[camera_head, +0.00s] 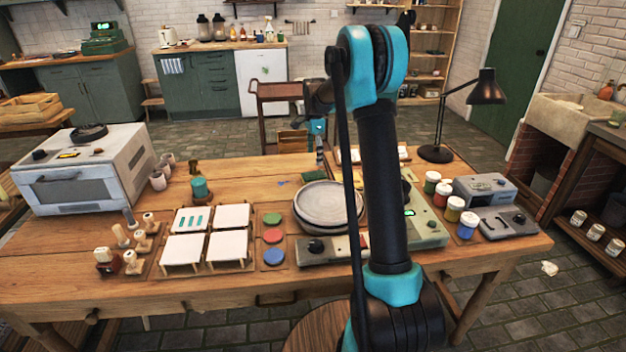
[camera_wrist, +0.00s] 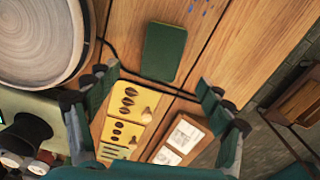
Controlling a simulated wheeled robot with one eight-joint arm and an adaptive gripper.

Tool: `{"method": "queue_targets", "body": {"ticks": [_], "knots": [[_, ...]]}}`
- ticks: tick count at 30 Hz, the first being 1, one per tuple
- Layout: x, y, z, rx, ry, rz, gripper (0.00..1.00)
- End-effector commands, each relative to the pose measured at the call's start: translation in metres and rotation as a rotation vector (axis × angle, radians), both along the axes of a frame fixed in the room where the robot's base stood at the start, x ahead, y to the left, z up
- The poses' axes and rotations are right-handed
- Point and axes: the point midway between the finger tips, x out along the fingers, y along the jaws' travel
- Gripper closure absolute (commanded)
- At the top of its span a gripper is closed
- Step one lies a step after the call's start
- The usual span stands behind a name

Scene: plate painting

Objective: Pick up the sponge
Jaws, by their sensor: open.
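The sponge (camera_wrist: 163,52) is a dark green rectangular block lying flat on the wooden table, seen in the wrist view ahead of my fingertips. In the head view the sponge (camera_head: 287,177) is a small green patch behind the round plate. My gripper (camera_wrist: 157,82) is open, with its fingers spread wide and nothing between them; the sponge appears beyond the gap, apart from the fingers. In the head view my gripper (camera_head: 320,158) points down over the back of the table, partly hidden by my arm.
The grey round plate (camera_head: 325,207) stands close to the sponge. Cards with yellow patterns (camera_wrist: 127,103) lie on its near side in the wrist view. A green pot (camera_head: 200,188) and white tiles (camera_head: 232,216) are further left. A black lamp (camera_head: 437,153) stands right.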

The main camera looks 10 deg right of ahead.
Motion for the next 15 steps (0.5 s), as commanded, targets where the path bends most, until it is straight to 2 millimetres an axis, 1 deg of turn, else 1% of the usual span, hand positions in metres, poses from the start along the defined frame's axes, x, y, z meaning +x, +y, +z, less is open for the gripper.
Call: {"method": "queue_targets", "body": {"ticks": [1,3,6,13,15], "knots": [[0.000,0.000,-0.010,0.000,0.000,0.000,0.20],[0.000,0.000,-0.020,0.000,0.000,0.000,0.20],[0.000,0.000,-0.031,0.000,0.000,0.000,0.20],[0.001,0.001,-0.041,0.000,0.000,0.000,0.20],[0.002,0.001,-0.048,0.000,0.000,0.001,0.20]]}}
